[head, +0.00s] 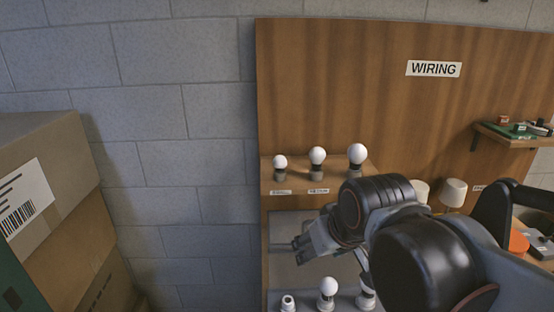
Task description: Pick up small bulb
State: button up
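Three white bulbs stand upright in grey holders on a wooden shelf (268,186) in the head view. The leftmost bulb (280,161) is the smallest and stands above a label that seems to read small. A medium bulb (317,155) stands beside it, and the largest bulb (357,153) is on the right. My gripper (292,248) points left, below the shelf and in front of the board, apart from the small bulb in the picture. Its fingers are small and partly overlapped, so I cannot tell whether they are open. No object shows between them.
On the lower grey ledge stand a white socket-like piece (288,303), a bulb (327,287) and another bulb partly hidden by my arm. Lampshades (454,192) stand at right. A wiring shelf (515,133) holds small parts. Cardboard boxes (60,190) are stacked at left.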

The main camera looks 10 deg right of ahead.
jog(key=w+r+g+p, duration=0.1)
jog(key=w+r+p, duration=1)
jog(key=w+r, duration=0.15)
jog(key=n+g+p, duration=0.1)
jog(key=n+p, duration=0.1)
jog(key=p, duration=0.7)
send_near(281, 157)
jog(key=shift+y, duration=0.3)
jog(key=x, duration=0.5)
jog(key=shift+w+f, duration=0.1)
jog(key=shift+w, duration=0.25)
jog(key=shift+s+d+x, duration=0.1)
jog(key=shift+s+x, duration=0.05)
jog(key=shift+x, duration=1.5)
jog(key=shift+s+d+x, duration=0.1)
jog(key=shift+s+x, duration=0.1)
jog(key=shift+x, duration=1.4)
jog(key=shift+f, duration=0.1)
jog(key=c, duration=1)
